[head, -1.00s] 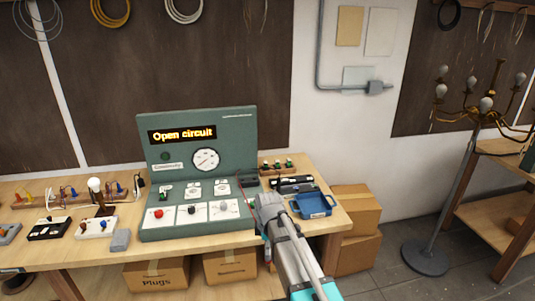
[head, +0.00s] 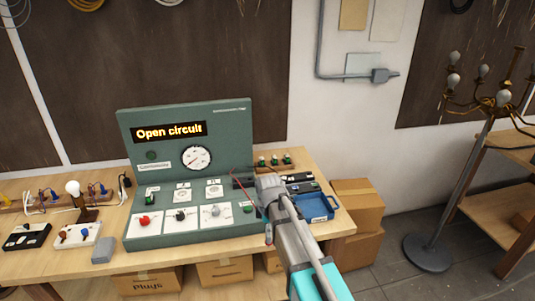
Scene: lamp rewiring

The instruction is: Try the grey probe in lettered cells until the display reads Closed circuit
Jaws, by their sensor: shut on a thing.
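The display (head: 168,132) on the green tester panel (head: 232,140) reads "Open circuit" in orange letters. My gripper (head: 262,203) is at the right end of the panel, seen from behind and partly hidden by my own arm. It is shut on a thin thing, which I take to be the grey probe; the probe's tip is not clear. A thin red wire arcs from the panel's right side towards the gripper. The lettered cells cannot be made out at this size.
The panel's sloped front carries a red knob (head: 144,221), a black knob (head: 180,215) and a grey knob (head: 215,210). A blue tray (head: 316,208) and a black case (head: 298,178) lie right of the gripper. A grey block (head: 103,250) and a bulb (head: 73,187) are at left.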

